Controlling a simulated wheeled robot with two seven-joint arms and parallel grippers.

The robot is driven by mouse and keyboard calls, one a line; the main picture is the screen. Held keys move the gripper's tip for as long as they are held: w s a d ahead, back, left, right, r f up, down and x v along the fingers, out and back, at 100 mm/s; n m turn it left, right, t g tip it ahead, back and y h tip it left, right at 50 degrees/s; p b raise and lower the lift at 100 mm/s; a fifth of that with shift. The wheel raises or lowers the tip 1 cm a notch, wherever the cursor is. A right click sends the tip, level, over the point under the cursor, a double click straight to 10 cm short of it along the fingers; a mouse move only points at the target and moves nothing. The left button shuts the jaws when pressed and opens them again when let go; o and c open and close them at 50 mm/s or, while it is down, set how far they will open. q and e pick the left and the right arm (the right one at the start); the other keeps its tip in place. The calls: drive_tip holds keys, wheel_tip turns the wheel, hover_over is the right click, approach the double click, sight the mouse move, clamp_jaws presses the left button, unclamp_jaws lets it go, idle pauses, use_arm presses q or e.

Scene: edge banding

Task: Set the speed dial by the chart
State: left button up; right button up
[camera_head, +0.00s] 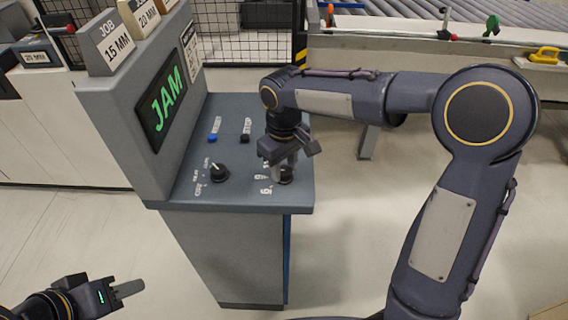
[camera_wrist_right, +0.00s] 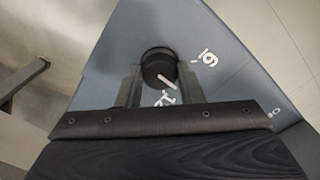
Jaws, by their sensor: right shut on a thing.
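The speed dial is a round black knob (camera_wrist_right: 158,66) with a white pointer line, on the grey console top beside white numerals. In the head view the dial (camera_head: 286,177) is mostly covered by my right gripper (camera_head: 285,167). The right gripper points down, its fingers shut on the dial's sides; they also show in the right wrist view (camera_wrist_right: 160,84). The chart (camera_head: 191,50) is a white sheet beside the screen, its print too small to read. My left gripper (camera_head: 130,289) is empty at lower left, away from the console; its finger gap is not clear.
The screen (camera_head: 163,107) reads JAM in green. A JOB 15 MM card (camera_head: 112,44) stands on the console top. A blue RESET button (camera_head: 212,138), a black STOP button (camera_head: 245,138) and another black knob (camera_head: 219,172) are near the dial. A roller conveyor (camera_head: 430,25) lies behind.

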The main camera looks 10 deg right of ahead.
sight(284, 170)
idle(0.3)
drive_tip(key=o, duration=1)
wheel_tip(284, 170, up, 8)
drive_tip(key=shift+f, duration=0.25)
drive_tip(key=shift+r, duration=0.2)
